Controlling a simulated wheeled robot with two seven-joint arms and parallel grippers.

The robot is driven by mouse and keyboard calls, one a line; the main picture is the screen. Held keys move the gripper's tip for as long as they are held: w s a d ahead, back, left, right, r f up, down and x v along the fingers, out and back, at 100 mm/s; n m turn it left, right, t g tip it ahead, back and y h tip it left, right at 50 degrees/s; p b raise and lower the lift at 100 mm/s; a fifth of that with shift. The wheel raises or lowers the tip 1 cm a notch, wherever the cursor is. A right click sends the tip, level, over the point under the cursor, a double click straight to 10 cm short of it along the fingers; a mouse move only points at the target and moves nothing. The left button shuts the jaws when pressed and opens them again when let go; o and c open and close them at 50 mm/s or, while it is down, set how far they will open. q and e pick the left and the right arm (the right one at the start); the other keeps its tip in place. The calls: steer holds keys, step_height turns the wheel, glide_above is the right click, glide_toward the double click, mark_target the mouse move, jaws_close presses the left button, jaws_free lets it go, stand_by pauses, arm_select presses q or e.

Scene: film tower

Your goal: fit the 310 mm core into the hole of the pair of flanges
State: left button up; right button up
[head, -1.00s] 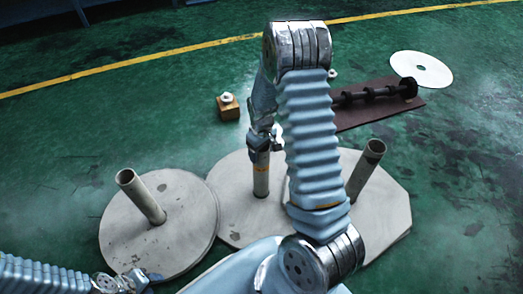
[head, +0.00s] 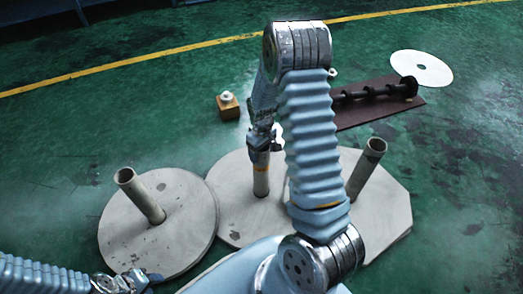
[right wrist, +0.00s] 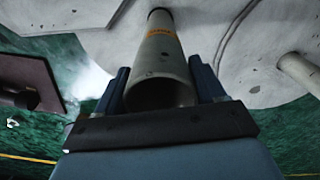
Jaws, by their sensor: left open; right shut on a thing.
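A grey tubular core (head: 261,181) with an orange mark stands upright over the middle pale round flange (head: 235,225). My right gripper (head: 261,150) is shut on its upper part. The right wrist view shows the core (right wrist: 160,60) between the two fingers (right wrist: 160,88), its open top nearest. Its far end meets a dark ring in the flange plate (right wrist: 205,18) and looks to be in the hole; how deep I cannot tell. My left gripper (head: 140,281) is open and empty at the bottom left, near the left flange's front edge. My right arm hides part of the middle flange.
A left round flange (head: 115,225) carries a tilted-looking core (head: 140,195). A right angular flange (head: 385,215) carries another core (head: 366,168). Behind are a dark shaft on a brown mat (head: 350,119), a white disc (head: 421,70) and a small wooden block (head: 229,110). Green floor is clear at left.

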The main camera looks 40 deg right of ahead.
steer(key=shift+f+b, duration=0.9)
steer(key=shift+f, duration=0.3)
steer(key=o, duration=1.8)
step_height(320, 180, up, 14)
steer(key=p, duration=0.2)
steer(key=shift+p, duration=0.35)
steer(key=shift+f, duration=0.1)
